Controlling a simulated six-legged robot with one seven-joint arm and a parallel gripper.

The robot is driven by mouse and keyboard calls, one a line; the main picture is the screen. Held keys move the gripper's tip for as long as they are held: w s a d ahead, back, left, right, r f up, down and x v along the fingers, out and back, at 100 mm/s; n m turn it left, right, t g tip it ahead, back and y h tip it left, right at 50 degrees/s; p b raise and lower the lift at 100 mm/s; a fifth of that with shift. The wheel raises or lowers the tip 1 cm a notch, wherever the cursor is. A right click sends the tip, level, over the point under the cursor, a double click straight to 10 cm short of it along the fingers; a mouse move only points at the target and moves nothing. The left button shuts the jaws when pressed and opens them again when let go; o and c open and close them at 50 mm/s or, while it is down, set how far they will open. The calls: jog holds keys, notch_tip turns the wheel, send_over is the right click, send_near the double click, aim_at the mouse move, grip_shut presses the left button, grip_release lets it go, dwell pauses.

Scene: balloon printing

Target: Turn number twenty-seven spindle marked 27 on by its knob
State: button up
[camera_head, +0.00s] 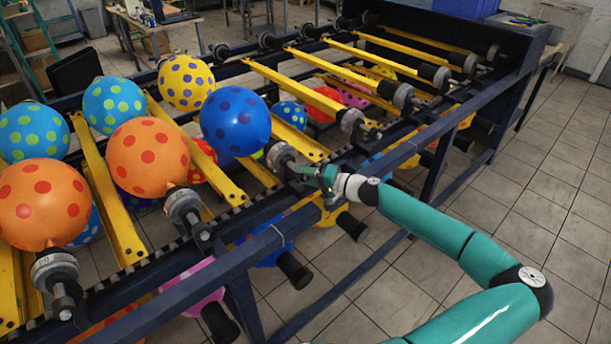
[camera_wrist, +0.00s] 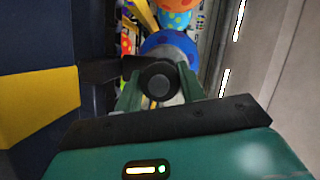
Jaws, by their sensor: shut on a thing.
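A spindle (camera_head: 282,156) with a grey round collar stands on the near rail, in line with the blue balloon with dark dots (camera_head: 235,121). My gripper (camera_head: 312,172) is at the near end of this spindle. In the wrist view, a dark round knob (camera_wrist: 158,82) sits between the two green fingers of my gripper (camera_wrist: 159,92), which are shut on it. The blue balloon (camera_wrist: 171,44) shows just beyond the knob. I cannot read any number on the spindle, and the fingers hide part of the knob.
Similar spindles stand along the rail, one at an orange balloon (camera_head: 148,158) to the left and one (camera_head: 354,122) without a balloon to the right. Yellow bars (camera_head: 294,84) cross the dark frame. Open tiled floor (camera_head: 520,215) lies at the right.

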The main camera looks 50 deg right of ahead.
jog(key=shift+m, duration=0.5)
jog(key=shift+t+y, duration=0.3)
jog(key=o, duration=1)
jog(key=v, duration=1.3)
jog(key=shift+s+r, duration=0.1)
jog(key=shift+s, duration=0.25)
